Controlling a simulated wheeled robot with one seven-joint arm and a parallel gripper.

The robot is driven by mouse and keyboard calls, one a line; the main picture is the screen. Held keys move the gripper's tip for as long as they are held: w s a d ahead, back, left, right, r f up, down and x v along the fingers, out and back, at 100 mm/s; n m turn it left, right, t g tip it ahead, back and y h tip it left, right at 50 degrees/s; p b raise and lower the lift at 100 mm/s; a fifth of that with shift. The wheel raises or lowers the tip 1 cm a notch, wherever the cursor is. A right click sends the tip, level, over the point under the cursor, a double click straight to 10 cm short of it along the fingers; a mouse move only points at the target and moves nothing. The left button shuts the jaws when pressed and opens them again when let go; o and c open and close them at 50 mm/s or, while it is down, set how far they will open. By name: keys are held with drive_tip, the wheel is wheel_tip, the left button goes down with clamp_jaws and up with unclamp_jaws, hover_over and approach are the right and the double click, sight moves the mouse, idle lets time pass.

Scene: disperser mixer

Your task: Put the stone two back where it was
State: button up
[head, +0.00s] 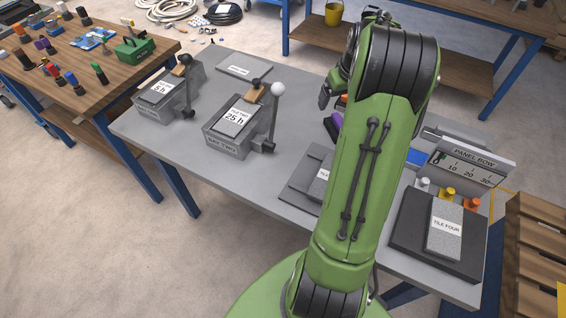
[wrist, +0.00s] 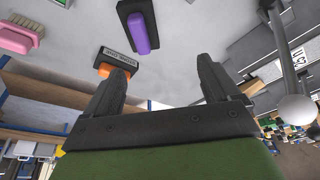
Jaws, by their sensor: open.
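No label that I can read says stone two, so I cannot tell which piece it is. A grey slab labelled 25 h (head: 238,118) sits in a clamp fixture (head: 228,142) with a white-knobbed lever (head: 278,90). Another slab labelled 3 h (head: 160,90) sits in a second fixture at the left. My gripper (wrist: 163,82) is open, with nothing between its fingers. Beyond its left finger is a dark block with an orange part and a small unreadable label (wrist: 118,57). In the head view my arm hides most of the gripper.
A slab labelled TILE FOUR (head: 445,228) lies on a dark plate at the right, near the panel bow gauge (head: 470,165). A purple item (head: 332,127) lies beside my arm; a pink brush (wrist: 20,35) shows in the wrist view. The grey table (head: 190,150) is clear between fixtures.

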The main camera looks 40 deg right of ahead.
drive_tip(key=a+r+n, duration=0.1)
drive_tip(key=a+r, duration=0.4)
drive_tip(key=a, duration=0.6)
drive_tip(key=a+r+n, duration=0.1)
drive_tip(key=a+r, duration=0.4)
drive_tip(key=a, duration=0.6)
drive_tip(key=s+a+n+t+y, duration=0.1)
drive_tip(key=s+a+n+t, duration=0.1)
drive_tip(key=s+a, duration=1.2)
drive_tip(key=shift+s+f, duration=0.45)
drive_tip(key=shift+s, duration=0.4)
drive_tip(key=shift+r, duration=0.1)
